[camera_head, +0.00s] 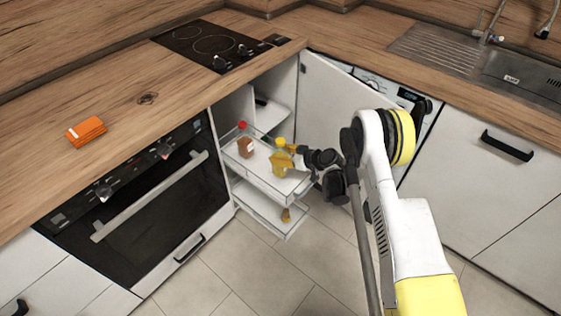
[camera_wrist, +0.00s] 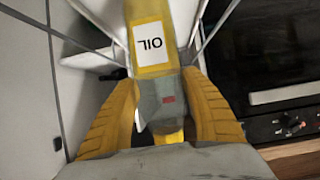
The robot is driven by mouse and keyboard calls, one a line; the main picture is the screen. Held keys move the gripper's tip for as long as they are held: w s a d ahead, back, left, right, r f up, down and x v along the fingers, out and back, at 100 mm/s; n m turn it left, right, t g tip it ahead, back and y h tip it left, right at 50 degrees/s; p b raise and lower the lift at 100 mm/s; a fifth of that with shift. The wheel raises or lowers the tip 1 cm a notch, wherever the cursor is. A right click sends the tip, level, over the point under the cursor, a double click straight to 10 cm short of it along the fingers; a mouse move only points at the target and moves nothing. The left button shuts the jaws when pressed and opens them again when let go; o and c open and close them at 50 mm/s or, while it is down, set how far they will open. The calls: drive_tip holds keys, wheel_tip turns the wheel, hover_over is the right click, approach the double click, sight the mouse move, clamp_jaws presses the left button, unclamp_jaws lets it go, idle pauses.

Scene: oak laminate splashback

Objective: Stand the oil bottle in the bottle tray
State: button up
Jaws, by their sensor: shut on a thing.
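The oil bottle (camera_head: 280,162) is yellow with a yellow cap and stands about upright in the head view, within the outline of the upper pull-out tray (camera_head: 262,184). I cannot tell whether its base touches the tray floor. In the wrist view the bottle (camera_wrist: 148,15) shows a white label reading OIL. My gripper (camera_head: 292,154) reaches in from the right and is shut on the bottle. Its yellow fingers (camera_wrist: 165,95) lie on either side of the bottle in the wrist view. The far side of the bottle is hidden.
A red-capped bottle (camera_head: 244,146) with brown contents stands in the upper tray, left of the oil bottle. A lower tray (camera_head: 262,214) holds a small amber item (camera_head: 286,215). The open cabinet door (camera_head: 325,100) stands behind my gripper. The oven (camera_head: 140,190) is at left.

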wheel_tip(320, 180, down, 3)
drive_tip(key=shift+f+b, duration=0.1)
drive_tip(key=shift+b, duration=0.5)
drive_tip(key=o, duration=1.4)
